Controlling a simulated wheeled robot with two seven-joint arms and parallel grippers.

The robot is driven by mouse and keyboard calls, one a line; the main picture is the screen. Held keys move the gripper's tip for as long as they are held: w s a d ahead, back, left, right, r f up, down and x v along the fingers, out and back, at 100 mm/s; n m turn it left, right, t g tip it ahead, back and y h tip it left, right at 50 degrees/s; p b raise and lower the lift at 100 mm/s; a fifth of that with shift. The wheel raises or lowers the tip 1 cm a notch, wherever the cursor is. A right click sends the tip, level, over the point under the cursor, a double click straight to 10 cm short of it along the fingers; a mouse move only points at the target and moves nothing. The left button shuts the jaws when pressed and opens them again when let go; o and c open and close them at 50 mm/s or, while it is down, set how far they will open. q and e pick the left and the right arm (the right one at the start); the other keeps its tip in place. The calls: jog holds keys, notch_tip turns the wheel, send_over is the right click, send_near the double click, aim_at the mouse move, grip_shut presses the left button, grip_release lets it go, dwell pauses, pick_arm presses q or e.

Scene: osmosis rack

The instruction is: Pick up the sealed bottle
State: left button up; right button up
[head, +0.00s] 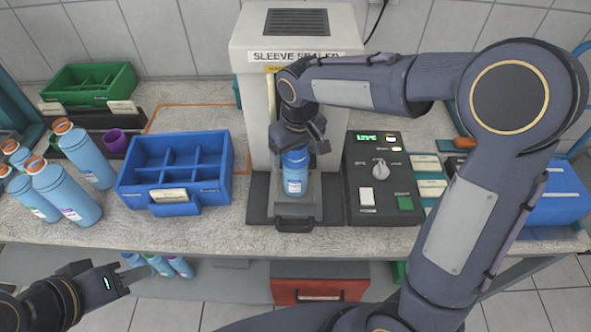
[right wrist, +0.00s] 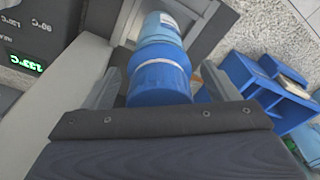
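The sealed bottle (head: 295,178), light blue with a darker blue top and a white label, stands upright on the base of the sleeve sealer (head: 262,110). My right gripper (head: 303,140) is over its top from above. In the right wrist view the bottle's blue top (right wrist: 160,80) is between the two fingers of the right gripper (right wrist: 163,92), with a visible gap on each side; the fingers look open. My left gripper (head: 132,277) is low at the left, in front of the bench and away from the bottle; its finger opening is unclear.
A blue divided bin (head: 135,190) stands left of the sealer, with several orange-capped bottles (head: 65,192) further left. A control box (head: 380,215) with a green display is close on the right. A red box (head: 320,290) is below the bench.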

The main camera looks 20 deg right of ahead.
jog(key=shift+r, duration=0.1)
jog(key=c, duration=1.6)
